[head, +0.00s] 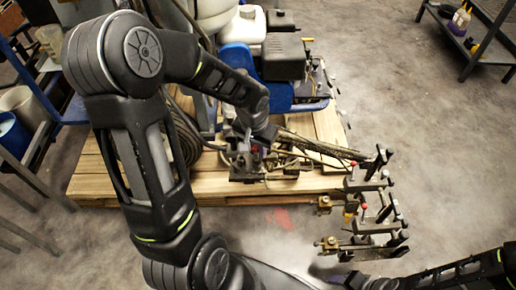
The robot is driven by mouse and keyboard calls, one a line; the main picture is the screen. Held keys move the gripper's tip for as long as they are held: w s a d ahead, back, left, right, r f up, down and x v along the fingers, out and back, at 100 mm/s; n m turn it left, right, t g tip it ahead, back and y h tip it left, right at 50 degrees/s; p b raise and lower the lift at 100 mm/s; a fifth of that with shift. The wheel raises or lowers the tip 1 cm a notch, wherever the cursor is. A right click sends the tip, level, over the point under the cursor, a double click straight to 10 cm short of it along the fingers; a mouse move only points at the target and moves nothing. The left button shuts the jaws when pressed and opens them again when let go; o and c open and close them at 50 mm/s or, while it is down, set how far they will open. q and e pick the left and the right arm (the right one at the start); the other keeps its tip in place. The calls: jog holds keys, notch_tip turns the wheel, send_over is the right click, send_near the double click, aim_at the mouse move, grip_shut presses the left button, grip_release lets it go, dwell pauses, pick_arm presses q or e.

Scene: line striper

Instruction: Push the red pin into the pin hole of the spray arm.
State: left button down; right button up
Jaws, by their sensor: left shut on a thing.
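My left gripper (254,160) is low over the pallet, beside the metal brackets and cables at the front of the line striper (250,60). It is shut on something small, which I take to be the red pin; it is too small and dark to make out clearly. The spray arm is hard to pick out among the dark metal parts at the machine's front, and its pin hole does not show. A dark bracket assembly (368,200) with small red knobs stands out to the right on a bar. My right arm comes in from the lower right; its gripper is not clear.
The machine stands on a wooden pallet (110,180). Cables and hoses run right across the pallet. Buckets (14,135) and a blue frame stand at the left. A shelf (480,40) with bottles is at the upper right. The concrete floor at the right is clear.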

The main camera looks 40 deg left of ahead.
pick_arm(q)
jog(key=shift+f+b, duration=0.3)
dwell(0.5)
jog(key=shift+r, duration=0.3)
dwell(0.6)
dwell(1.0)
jog(key=shift+f+b, duration=0.35)
dwell(1.2)
jog(key=shift+r, duration=0.35)
dwell(1.2)
jog(key=shift+f, duration=0.3)
dwell(0.7)
jog(key=shift+r, duration=0.3)
dwell(0.3)
jog(key=c, duration=1.2)
grip_release()
